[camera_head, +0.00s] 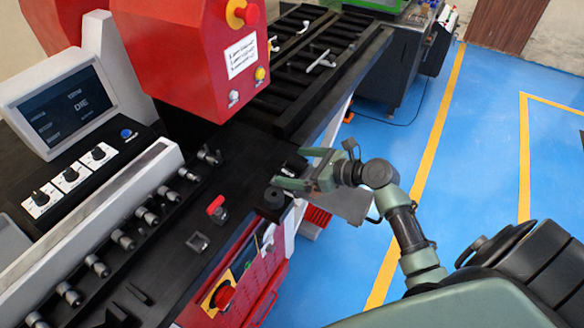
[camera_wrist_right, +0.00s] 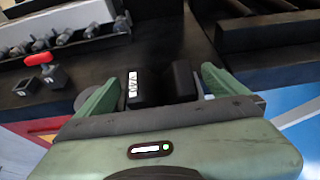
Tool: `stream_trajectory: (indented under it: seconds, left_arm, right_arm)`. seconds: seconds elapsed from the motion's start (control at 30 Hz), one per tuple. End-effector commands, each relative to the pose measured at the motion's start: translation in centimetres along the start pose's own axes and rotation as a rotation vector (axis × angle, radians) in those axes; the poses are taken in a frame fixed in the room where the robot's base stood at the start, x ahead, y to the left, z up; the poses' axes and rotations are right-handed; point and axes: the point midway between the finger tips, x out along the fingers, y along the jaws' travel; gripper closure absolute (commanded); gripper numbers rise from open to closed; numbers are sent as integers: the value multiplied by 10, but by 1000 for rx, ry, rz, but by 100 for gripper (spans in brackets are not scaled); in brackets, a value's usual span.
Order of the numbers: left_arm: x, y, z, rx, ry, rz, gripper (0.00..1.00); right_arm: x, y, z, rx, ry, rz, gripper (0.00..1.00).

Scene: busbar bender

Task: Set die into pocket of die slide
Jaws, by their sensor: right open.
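A black block with a white printed label, which looks like the die (camera_wrist_right: 182,82), stands on the dark bench between the two green fingers of my right gripper (camera_wrist_right: 155,88) in the right wrist view. There is space between the fingers and the block, and the jaws are open. In the head view the right gripper (camera_head: 286,175) reaches in from the right over the bench's edge, with the dark block partly hidden by its fingers. I cannot clearly make out the die slide or its pocket. My left gripper is not in view.
A red-handled part (camera_head: 217,208) and a small square fixture (camera_head: 198,241) sit on the black bench left of the gripper. The red machine head (camera_head: 190,60) overhangs behind. Blue floor lies open right.

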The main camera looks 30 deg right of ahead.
Motion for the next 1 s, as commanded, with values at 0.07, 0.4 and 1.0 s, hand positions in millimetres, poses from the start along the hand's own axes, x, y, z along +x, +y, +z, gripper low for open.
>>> stream_trajectory:
  seconds: [0.07, 0.4, 1.0]
  left_arm:
    - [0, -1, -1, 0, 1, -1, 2]
    - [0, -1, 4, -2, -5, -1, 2]
    - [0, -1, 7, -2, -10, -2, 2]
  right_arm:
    - [0, 0, 0, 0, 0, 0, 3]
    - [0, 0, 0, 0, 1, 0, 97]
    - [-12, -1, 31, -6, -10, -3, 96]
